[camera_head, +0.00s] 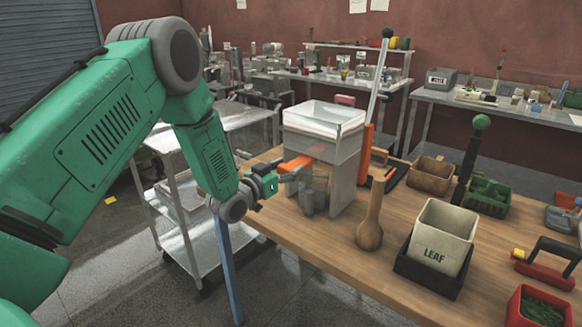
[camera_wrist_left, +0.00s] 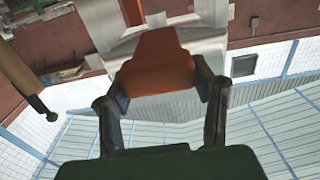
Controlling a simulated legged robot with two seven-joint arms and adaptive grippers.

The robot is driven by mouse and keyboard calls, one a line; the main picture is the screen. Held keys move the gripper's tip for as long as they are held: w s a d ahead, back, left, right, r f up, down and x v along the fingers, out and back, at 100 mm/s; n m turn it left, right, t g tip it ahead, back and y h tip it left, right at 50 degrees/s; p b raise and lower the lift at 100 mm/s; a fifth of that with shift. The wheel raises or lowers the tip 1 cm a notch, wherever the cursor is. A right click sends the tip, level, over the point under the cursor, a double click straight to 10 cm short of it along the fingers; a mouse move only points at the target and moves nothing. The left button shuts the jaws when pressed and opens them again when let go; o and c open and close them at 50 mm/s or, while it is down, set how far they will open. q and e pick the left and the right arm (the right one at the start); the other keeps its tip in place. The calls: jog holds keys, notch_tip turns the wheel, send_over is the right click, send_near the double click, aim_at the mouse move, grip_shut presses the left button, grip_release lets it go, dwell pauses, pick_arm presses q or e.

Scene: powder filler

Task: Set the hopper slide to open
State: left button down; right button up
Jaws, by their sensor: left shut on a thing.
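The hopper (camera_head: 323,143) is a clear box with white contents, held on pale side panels at the left part of the wooden bench. Its orange slide (camera_head: 297,163) sticks out on the left, below the box. My left gripper (camera_head: 290,178) is at this slide, shut on its outer end. In the left wrist view the orange slide (camera_wrist_left: 160,62) sits between both fingers of my left gripper (camera_wrist_left: 163,95). How far the slide reaches under the hopper is hidden. My right gripper is not in view.
An orange-based lever (camera_head: 366,150) stands right behind the hopper. A wooden scoop (camera_head: 370,222) and a bin marked LEAF (camera_head: 440,236) stand in front and to the right. A metal cart (camera_head: 189,232) is beside the bench at left. Bare bench top (camera_head: 325,243) lies before the hopper.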

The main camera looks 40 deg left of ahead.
pick_arm(q)
jog(key=c, duration=0.7)
grip_release()
jog(key=shift+s+a+f, duration=0.1)
jog(key=shift+o, duration=0.3)
jog(key=shift+s, duration=0.1)
jog(key=shift+s, duration=0.3)
jog(key=s+a, duration=0.1)
jog(key=s, duration=1)
jog(key=shift+s, duration=0.2)
